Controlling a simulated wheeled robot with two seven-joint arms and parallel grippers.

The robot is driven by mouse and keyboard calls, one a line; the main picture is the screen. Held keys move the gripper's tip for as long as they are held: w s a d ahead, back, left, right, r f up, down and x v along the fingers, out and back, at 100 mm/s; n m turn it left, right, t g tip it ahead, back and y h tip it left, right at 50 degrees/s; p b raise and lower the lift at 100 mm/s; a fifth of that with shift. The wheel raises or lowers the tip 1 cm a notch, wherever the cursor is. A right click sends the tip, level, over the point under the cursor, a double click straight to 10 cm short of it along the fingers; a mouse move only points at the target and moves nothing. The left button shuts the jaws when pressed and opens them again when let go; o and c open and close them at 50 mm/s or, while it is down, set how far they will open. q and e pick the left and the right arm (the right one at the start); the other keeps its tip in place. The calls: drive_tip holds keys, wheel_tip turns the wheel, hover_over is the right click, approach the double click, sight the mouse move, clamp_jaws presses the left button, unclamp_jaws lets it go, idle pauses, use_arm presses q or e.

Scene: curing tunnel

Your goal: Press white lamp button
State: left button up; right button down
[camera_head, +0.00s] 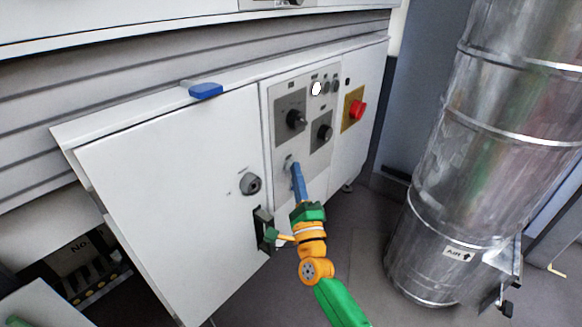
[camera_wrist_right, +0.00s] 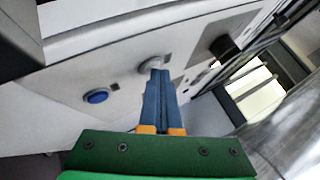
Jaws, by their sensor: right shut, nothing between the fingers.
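The control panel (camera_head: 291,90) is on the front of a white cabinet. A bright white round lamp button (camera_head: 316,88) sits near its top, above two black knobs. My right gripper (camera_head: 294,166) is shut and empty, its blue fingers pointing at the lower part of the panel, well below that bright lamp. In the right wrist view the fingertips (camera_wrist_right: 159,72) are at a pale round button (camera_wrist_right: 152,63) and partly cover it. I cannot tell whether they touch it. A blue button (camera_wrist_right: 97,96) is to the left there.
A red mushroom button (camera_head: 357,108) on a yellow plate is right of the panel. Black knobs (camera_head: 296,119) stick out above the fingertips. A blue object (camera_head: 206,90) lies on the cabinet's top edge. A large metal duct (camera_head: 440,190) stands at the right.

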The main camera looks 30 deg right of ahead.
drive_tip(key=shift+s, duration=0.1)
drive_tip(key=shift+s+d+p, duration=0.3)
drive_tip(key=shift+s+p, duration=0.05)
drive_tip(key=shift+s, duration=0.3)
drive_tip(key=s, duration=0.1)
drive_tip(key=s+d+p, duration=0.1)
drive_tip(key=s, duration=0.1)
drive_tip(key=s+d, duration=0.1)
drive_tip(key=shift+s+p, duration=0.3)
idle(0.4)
